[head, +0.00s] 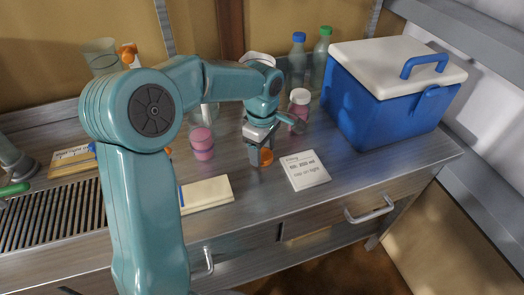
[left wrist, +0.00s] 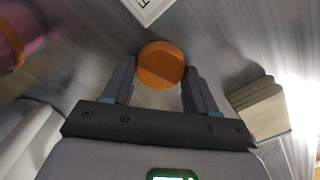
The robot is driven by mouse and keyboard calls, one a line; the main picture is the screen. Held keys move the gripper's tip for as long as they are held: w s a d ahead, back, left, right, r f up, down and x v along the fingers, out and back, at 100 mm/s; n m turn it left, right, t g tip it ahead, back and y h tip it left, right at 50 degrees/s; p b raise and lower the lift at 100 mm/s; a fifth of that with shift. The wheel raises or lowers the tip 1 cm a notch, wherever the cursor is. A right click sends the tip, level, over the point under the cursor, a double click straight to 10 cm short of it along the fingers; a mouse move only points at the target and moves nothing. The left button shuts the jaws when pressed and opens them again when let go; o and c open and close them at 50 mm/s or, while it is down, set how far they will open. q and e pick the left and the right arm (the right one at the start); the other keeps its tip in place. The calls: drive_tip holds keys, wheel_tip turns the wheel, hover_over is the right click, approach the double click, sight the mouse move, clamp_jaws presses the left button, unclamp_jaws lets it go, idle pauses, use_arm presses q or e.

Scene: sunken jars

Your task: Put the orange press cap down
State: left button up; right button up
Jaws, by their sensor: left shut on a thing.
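The orange press cap (head: 266,158) is a small round piece between the fingers of my left gripper (head: 260,152), close above or at the metal worktop, just left of a white note card. In the left wrist view the cap (left wrist: 161,64) sits at the fingertips, with a finger on each side. My left gripper (left wrist: 158,82) is shut on it. I cannot tell whether the cap touches the worktop. My right gripper is not in view.
The note card (head: 304,170) and a cream pad (head: 206,194) lie near the front edge. A pink jar (head: 202,143), another pink jar with a white lid (head: 299,108), and bottles (head: 319,60) stand behind. A blue cooler (head: 385,105) is at the right. Bare worktop surrounds the cap.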

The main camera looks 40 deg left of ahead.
sight(262, 154)
use_arm(q)
drive_tip(key=shift+f, duration=0.2)
drive_tip(key=o, duration=0.6)
drive_tip(key=shift+f, duration=0.1)
drive_tip(key=o, duration=0.4)
drive_tip(key=shift+r, duration=0.35)
wheel_tip(262, 154, up, 12)
drive_tip(key=p, duration=0.2)
drive_tip(key=shift+f, duration=0.1)
